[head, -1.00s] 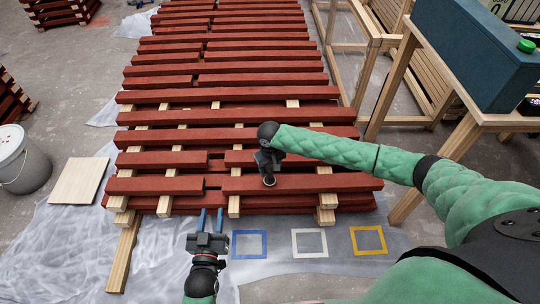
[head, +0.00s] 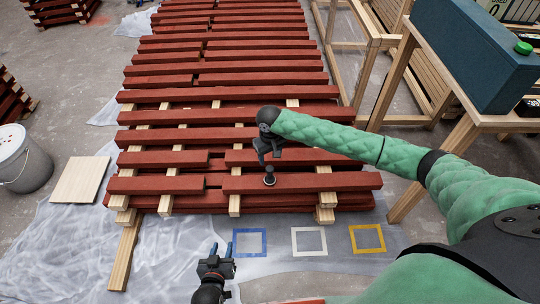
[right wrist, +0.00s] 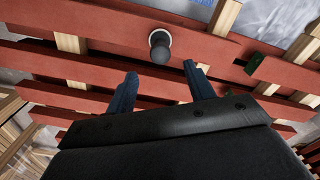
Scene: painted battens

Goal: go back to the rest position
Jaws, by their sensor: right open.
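My right gripper (head: 268,157) is over the near part of the red battens (head: 275,182). In the right wrist view my right gripper (right wrist: 161,78) has its two blue fingers apart with nothing between them. A small dark knob with a pale base (head: 269,177) stands on a near batten, just beyond the fingertips and apart from them; it also shows in the right wrist view (right wrist: 160,43). My left gripper (head: 221,248) is low in the head view, in front of the battens, its two blue fingers apart and empty.
Blue (head: 249,232), white (head: 294,240) and yellow (head: 355,238) square outlines lie on the floor sheet. A white bucket (head: 22,160) and a pale board (head: 80,181) are at left. A wooden bench (head: 470,130) carrying a teal box (head: 475,60) stands at right.

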